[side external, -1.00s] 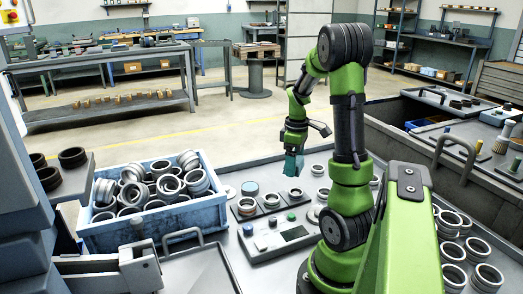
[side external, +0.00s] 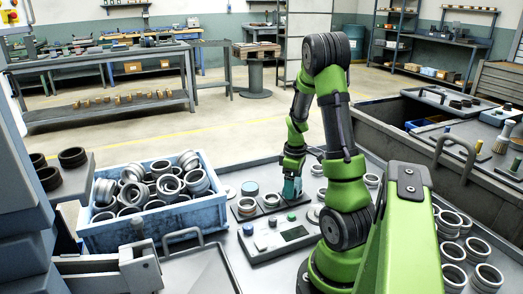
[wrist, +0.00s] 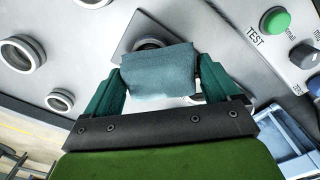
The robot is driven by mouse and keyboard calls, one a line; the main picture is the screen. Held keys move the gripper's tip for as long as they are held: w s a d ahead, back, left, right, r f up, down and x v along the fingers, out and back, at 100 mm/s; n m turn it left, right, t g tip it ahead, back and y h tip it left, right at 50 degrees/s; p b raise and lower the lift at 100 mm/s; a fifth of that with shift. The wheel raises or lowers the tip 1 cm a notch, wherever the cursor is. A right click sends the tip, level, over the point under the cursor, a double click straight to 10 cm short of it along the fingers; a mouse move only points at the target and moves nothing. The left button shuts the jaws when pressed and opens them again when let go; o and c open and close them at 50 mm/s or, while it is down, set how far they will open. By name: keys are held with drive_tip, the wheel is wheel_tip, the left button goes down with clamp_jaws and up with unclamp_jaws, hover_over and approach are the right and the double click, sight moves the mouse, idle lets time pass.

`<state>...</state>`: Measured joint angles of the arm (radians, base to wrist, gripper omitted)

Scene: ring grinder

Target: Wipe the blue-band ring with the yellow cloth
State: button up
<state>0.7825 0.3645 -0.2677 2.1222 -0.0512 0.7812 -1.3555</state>
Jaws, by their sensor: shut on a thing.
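My gripper (side external: 292,186) is shut on a folded teal cloth (wrist: 158,72), which hangs across between its green fingers; no yellow cloth shows. In the side view the cloth is low over the bench, by the right one of the dark square plates. In the wrist view a ring (wrist: 149,43) sits on a dark plate (wrist: 128,44) just beyond the cloth, which hides part of it. I cannot tell whether cloth and ring touch. Another ring (side external: 246,205) sits on the left plate. I cannot make out a blue band on either ring.
A control box (side external: 275,238) with a green button (wrist: 275,20) stands close by the plates. A blue crate (side external: 160,225) full of rings is at left. A blue-topped round item (side external: 249,188) is behind the plates. Loose rings (wrist: 20,53) lie nearby.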

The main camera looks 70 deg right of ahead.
sight(301, 179)
drive_tip(key=shift+s+d+f, duration=0.25)
drive_tip(key=shift+f, duration=0.15)
drive_tip(key=shift+s+d, duration=0.8)
drive_tip(key=shift+w+a, duration=1.1)
drive_tip(key=shift+w, duration=0.05)
drive_tip(key=shift+d+r, duration=0.1)
drive_tip(key=shift+r, duration=0.7)
drive_tip(key=shift+s+r, duration=0.1)
drive_tip(key=shift+r, duration=3.1)
